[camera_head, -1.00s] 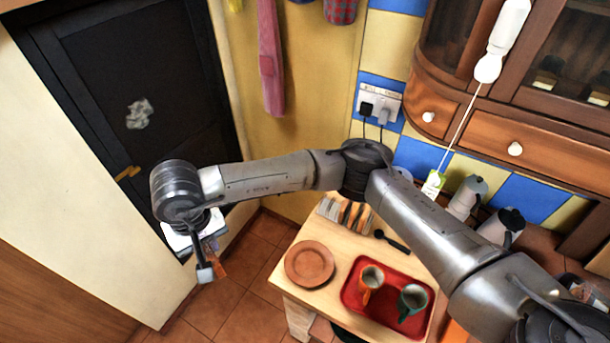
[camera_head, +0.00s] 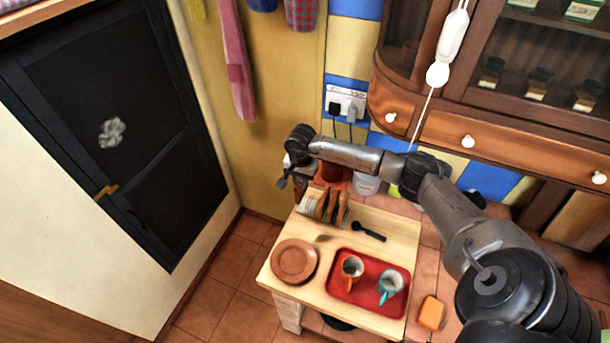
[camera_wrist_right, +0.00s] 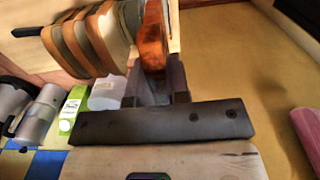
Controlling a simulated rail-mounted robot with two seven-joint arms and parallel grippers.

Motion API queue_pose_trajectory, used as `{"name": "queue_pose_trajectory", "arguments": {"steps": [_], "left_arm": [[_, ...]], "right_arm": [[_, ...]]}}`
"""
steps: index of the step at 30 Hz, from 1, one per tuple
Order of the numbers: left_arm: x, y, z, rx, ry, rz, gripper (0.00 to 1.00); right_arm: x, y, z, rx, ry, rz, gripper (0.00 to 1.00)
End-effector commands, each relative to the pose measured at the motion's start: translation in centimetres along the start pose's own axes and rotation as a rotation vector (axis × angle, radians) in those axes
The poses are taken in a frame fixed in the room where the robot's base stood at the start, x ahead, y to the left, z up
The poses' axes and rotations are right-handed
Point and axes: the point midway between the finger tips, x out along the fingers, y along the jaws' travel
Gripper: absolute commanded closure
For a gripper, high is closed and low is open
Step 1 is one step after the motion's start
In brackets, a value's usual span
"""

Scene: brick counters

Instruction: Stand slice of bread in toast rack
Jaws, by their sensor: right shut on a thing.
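The toast rack (camera_head: 309,208) stands at the back left of the wooden board, with several brown slices (camera_head: 342,207) upright in it. Striped upright slices (camera_wrist_right: 88,42) also show at the upper left of the right wrist view. My right gripper (camera_head: 284,182) is at the rack's left and back side in the head view. It is shut on an orange-brown slice of bread (camera_wrist_right: 153,38), which stands edge-on between the fingers, just right of the striped slices in the wrist view. In the head view the held slice is largely hidden by my wrist. My left gripper is not in view.
A brown plate (camera_head: 295,262) lies in front of the rack. A black spoon (camera_head: 368,232) lies right of the rack. A green carton (camera_wrist_right: 73,104) stands behind. An orange block (camera_head: 431,313) lies at the right.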

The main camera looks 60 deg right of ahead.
Motion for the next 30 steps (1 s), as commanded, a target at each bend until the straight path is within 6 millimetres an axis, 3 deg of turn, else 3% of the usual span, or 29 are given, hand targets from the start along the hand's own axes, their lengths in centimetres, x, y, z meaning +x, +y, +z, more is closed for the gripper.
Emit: {"name": "queue_pose_trajectory", "arguments": {"steps": [5,14,30], "left_arm": [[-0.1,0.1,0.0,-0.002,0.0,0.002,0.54],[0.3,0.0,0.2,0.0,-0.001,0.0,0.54],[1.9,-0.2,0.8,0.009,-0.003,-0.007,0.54]], "right_arm": [[0.2,0.9,-1.2,0.027,-0.001,0.001,1.0],[1.1,0.9,-1.2,0.028,-0.003,0.0,1.0],[4.8,0.9,-1.1,0.028,-0.004,0.0,1.0]]}}
